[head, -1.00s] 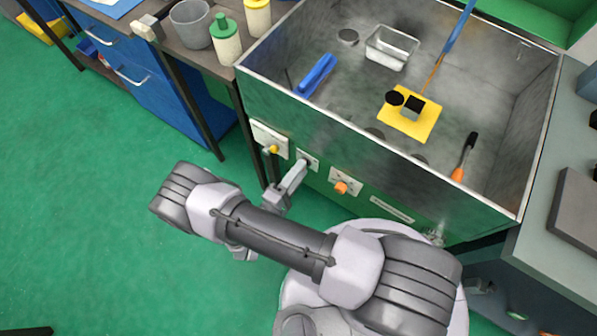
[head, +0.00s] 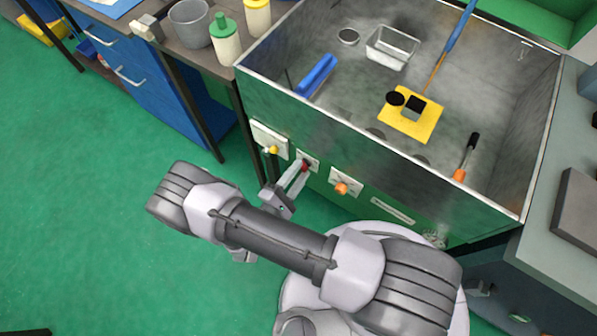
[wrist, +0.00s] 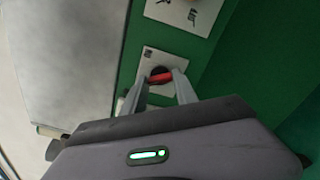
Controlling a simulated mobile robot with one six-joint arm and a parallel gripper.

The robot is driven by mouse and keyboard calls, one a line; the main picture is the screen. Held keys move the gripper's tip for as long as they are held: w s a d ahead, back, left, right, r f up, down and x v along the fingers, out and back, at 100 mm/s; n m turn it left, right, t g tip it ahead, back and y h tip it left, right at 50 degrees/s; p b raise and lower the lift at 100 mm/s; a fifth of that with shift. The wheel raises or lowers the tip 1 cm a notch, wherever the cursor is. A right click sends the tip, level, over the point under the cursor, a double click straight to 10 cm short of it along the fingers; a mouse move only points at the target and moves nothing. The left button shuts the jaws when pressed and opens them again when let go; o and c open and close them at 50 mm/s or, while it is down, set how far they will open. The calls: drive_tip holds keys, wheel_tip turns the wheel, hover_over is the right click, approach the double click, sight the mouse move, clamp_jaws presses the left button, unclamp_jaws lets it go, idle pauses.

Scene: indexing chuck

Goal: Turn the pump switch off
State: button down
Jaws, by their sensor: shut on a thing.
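A red switch handle (head: 306,165) sits on a small white plate on the green front panel below the metal basin. In the wrist view the red handle (wrist: 161,77) lies crosswise between my fingertips, over a dark round base. My gripper (head: 302,168) is shut on this handle, one finger at each end, with a gap between the fingers. I cannot read the plate's label, so I cannot tell from it that this is the pump switch.
A yellow knob (head: 273,150) is on the plate to the left, and an orange knob (head: 341,188) on the plate to the right. Open green floor (head: 90,220) lies to the left.

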drive_tip(key=c, duration=1)
unclamp_jaws()
drive_tip(key=shift+o, duration=0.2)
drive_tip(key=shift+s+a, duration=0.1)
drive_tip(key=p+v, duration=0.3)
drive_tip(key=v, duration=1.4)
drive_tip(key=shift+a, duration=0.1)
